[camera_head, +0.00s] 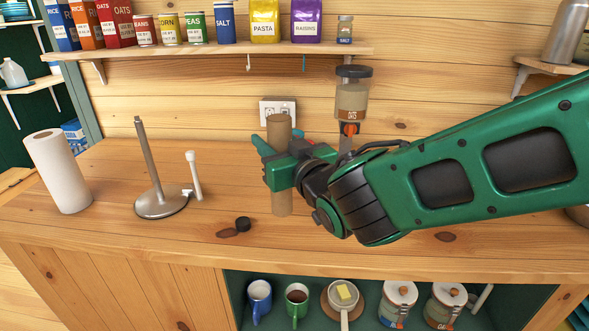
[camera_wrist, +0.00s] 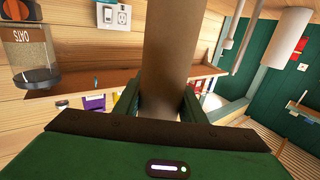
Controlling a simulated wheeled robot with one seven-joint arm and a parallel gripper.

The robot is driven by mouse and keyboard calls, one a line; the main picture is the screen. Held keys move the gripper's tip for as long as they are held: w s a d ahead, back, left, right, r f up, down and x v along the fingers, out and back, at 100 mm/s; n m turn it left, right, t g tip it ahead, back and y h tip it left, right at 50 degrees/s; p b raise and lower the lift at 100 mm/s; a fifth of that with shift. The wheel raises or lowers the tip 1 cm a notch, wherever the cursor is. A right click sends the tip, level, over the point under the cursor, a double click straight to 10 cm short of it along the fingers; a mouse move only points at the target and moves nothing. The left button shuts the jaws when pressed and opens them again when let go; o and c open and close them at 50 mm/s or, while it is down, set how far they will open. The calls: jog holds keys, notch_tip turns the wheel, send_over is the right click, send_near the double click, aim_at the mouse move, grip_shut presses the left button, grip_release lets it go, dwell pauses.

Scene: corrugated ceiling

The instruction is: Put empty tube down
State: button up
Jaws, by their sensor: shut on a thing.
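The empty tube is a brown cardboard cylinder (camera_head: 279,130), upright at the middle of the wooden counter in the head view. My gripper (camera_head: 277,168) is shut around its middle, coming in from the right. The tube's lower end shows below the gripper, close to the counter top; I cannot tell whether it touches. In the wrist view the tube (camera_wrist: 172,60) stands between the two green fingers (camera_wrist: 160,105).
The counter (camera_head: 330,235) holds a paper towel roll (camera_head: 58,172), a metal holder with a vertical rod (camera_head: 160,200), a white-topped stick (camera_head: 194,176) and a small black cap (camera_head: 243,223). An oats dispenser (camera_head: 352,100) stands behind my gripper.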

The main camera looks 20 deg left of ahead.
jog(key=w+d+f, duration=0.2)
jog(key=w+f, duration=0.2)
jog(key=f, duration=0.3)
jog(key=shift+d, duration=0.4)
jog(key=o, duration=1)
jog(key=v, duration=1.1)
jog(key=shift+d, duration=0.3)
